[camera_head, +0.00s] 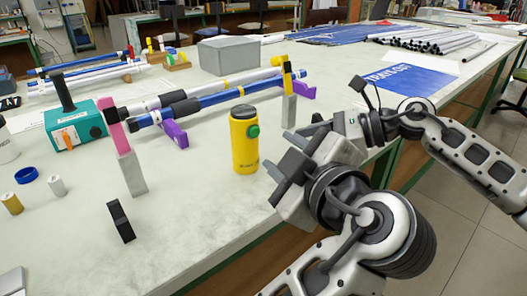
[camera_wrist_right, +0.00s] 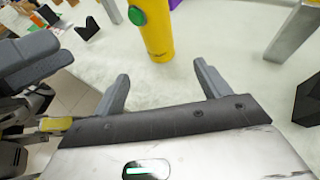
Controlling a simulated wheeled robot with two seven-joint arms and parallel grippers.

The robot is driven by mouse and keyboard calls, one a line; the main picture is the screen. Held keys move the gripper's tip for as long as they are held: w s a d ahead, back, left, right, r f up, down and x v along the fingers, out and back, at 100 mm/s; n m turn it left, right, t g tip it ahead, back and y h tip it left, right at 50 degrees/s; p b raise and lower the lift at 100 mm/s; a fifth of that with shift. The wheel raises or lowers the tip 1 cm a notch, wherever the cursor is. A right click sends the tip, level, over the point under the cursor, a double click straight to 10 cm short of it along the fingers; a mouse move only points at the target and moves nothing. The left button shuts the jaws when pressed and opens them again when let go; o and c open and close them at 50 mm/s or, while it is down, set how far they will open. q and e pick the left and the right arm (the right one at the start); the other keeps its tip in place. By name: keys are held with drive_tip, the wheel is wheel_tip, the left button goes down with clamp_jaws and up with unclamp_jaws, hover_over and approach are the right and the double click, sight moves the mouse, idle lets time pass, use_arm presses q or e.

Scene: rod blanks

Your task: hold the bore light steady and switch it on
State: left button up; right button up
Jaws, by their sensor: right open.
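The bore light (camera_head: 245,142) is a yellow cylinder with a green button, standing upright on the table. Its lower part and green button also show in the right wrist view (camera_wrist_right: 155,35). My right gripper (camera_head: 307,129) is to the right of the light in the head view, partly behind my left gripper. In the right wrist view its two fingers (camera_wrist_right: 162,85) are spread, with nothing between them; the light stands beyond them. My left gripper (camera_head: 283,178) is nearer, right of the light and apart from it. The gap between its fingers is not clear.
A pink-topped post (camera_head: 132,172) and a black block (camera_head: 121,220) stand left of the light. A yellow-and-black-topped post (camera_head: 289,108) is behind it. Blue and white rods on purple stands (camera_head: 174,134) lie beyond. The tabletop in front of the light is clear.

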sight(258, 155)
drive_tip(key=x, duration=1.3)
drive_tip(key=shift+w+r, duration=0.1)
drive_tip(key=shift+r, duration=0.05)
drive_tip(key=c, duration=1.1)
use_arm(q)
clamp_jaws()
use_arm(e)
drive_tip(key=shift+c, duration=0.2)
